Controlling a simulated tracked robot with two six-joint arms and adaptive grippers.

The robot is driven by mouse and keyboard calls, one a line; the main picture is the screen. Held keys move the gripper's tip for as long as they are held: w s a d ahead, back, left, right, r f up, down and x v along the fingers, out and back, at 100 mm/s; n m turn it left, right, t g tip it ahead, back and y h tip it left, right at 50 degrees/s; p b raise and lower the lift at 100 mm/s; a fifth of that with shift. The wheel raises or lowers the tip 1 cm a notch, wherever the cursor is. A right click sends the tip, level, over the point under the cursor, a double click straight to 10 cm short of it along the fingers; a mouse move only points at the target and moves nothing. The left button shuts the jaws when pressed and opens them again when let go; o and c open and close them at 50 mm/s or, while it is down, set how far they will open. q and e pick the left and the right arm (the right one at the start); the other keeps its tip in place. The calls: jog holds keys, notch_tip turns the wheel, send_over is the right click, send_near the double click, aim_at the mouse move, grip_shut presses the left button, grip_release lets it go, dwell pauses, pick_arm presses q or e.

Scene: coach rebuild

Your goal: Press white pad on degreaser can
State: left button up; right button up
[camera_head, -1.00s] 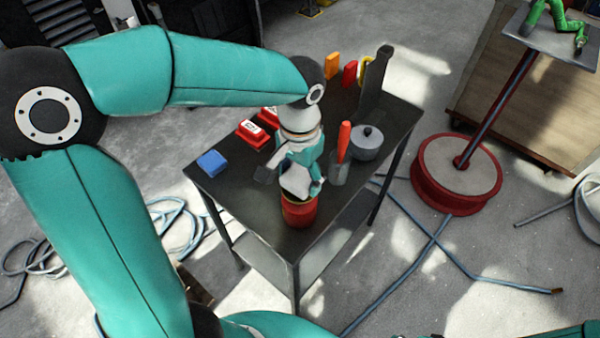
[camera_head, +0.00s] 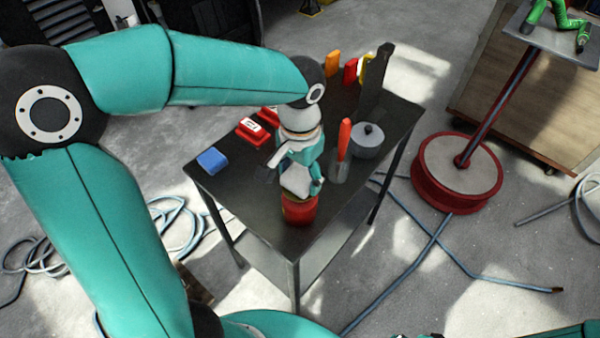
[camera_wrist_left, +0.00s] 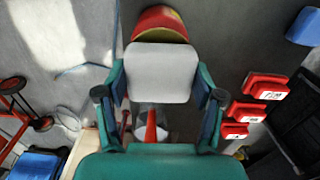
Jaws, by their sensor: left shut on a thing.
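My left gripper (camera_head: 298,165) is shut on a white pad (camera_head: 296,181), just above a red can with a yellow rim (camera_head: 299,211) near the table's front corner. In the left wrist view the pad (camera_wrist_left: 160,72) lies flat between the two fingers (camera_wrist_left: 160,98). It covers part of the red can (camera_wrist_left: 158,22), whose rounded red and yellow side shows beyond the pad. The pad's edge meets the can's outline in both views; I cannot tell whether they touch.
The dark table (camera_head: 240,205) holds a blue block (camera_head: 212,161), red labelled boxes (camera_head: 252,131), a red-handled tool (camera_head: 344,140) in a grey cup and a lidded grey pot (camera_head: 367,141). A tall dark plate (camera_head: 376,82) stands behind. A red-based stand (camera_head: 458,175) is on the floor.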

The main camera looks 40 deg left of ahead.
aim_at(300, 175)
pick_arm(q)
jog(key=shift+f+b, duration=0.65)
jog(key=shift+f, duration=0.2)
dwell(0.5)
jog(key=shift+r, duration=0.15)
dwell(0.4)
jog(key=shift+r+p, duration=3)
jog(key=shift+r, duration=0.45)
jog(key=shift+f, duration=0.1)
